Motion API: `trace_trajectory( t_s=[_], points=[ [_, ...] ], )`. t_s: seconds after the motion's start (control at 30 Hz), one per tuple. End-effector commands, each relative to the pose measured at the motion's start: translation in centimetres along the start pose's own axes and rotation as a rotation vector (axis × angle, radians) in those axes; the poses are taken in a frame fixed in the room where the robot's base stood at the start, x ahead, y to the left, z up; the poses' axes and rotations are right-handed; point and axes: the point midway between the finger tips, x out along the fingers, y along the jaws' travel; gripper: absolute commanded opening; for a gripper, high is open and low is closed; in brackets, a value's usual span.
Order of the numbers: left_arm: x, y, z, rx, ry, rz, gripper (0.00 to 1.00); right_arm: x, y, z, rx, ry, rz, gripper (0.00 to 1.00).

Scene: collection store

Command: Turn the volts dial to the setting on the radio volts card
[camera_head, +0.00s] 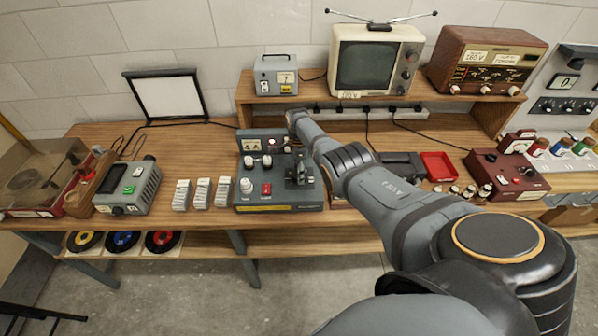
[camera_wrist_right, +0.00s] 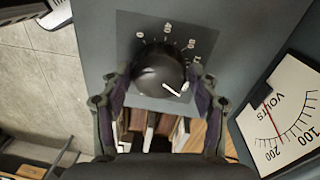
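The volts dial (camera_wrist_right: 160,72) is a round black knob on a grey panel in the right wrist view. Its white pointer is turned to the lower right, and several printed marks curve around its upper and right side. My right gripper (camera_wrist_right: 160,78) has one finger on each side of the knob, with narrow gaps; contact is not clear. In the head view my right gripper (camera_head: 298,172) is over the grey control unit (camera_head: 280,207). The brown radio (camera_head: 487,60) is on the shelf at the right, with a pale volts card (camera_head: 477,57) too small to read surely. My left gripper is out of view.
A volts meter (camera_wrist_right: 283,112) with a red needle is right of the dial. A television (camera_head: 376,62) and a small grey box (camera_head: 276,76) stand on the shelf. White card stacks (camera_head: 202,193), a green-grey instrument (camera_head: 129,188) and a dark red box (camera_head: 507,172) are on the bench.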

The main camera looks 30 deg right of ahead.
Motion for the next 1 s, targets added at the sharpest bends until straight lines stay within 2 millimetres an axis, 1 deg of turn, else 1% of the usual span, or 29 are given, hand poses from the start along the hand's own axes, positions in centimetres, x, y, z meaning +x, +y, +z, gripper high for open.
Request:
trace_trajectory(
  t_s=[0.03,0.07,0.37,0.47,0.57,0.67,0.7,0.8,0.9,1.0],
  points=[
    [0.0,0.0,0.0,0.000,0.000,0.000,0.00,0.0,0.0,0.0,0.000,0.000,0.000,0.73],
    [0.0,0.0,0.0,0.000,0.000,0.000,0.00,0.0,0.0,0.0,0.000,0.000,0.000,0.77],
    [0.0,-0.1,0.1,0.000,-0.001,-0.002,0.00,0.0,0.0,0.0,0.000,0.000,0.001,0.77],
    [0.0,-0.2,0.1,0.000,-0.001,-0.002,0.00,-0.4,-0.1,0.0,0.000,0.000,0.000,0.77],
    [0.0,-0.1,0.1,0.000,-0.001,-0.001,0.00,-1.5,-0.1,-0.1,0.000,0.000,-0.002,0.77],
    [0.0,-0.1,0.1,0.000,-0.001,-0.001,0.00,-3.2,0.0,-0.1,0.000,0.002,-0.003,0.77],
    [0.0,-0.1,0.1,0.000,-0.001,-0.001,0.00,-4.5,-0.2,-0.1,0.000,0.001,-0.006,0.77],
    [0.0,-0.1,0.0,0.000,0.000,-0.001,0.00,-7.2,-0.1,0.0,-0.001,0.000,-0.004,0.77],
    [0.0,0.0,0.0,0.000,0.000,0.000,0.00,-9.3,-0.1,0.0,-0.001,0.000,-0.002,0.77],
    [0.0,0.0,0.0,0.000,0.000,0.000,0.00,-10.8,-0.1,0.0,0.000,0.000,-0.001,0.77]
  ],
)
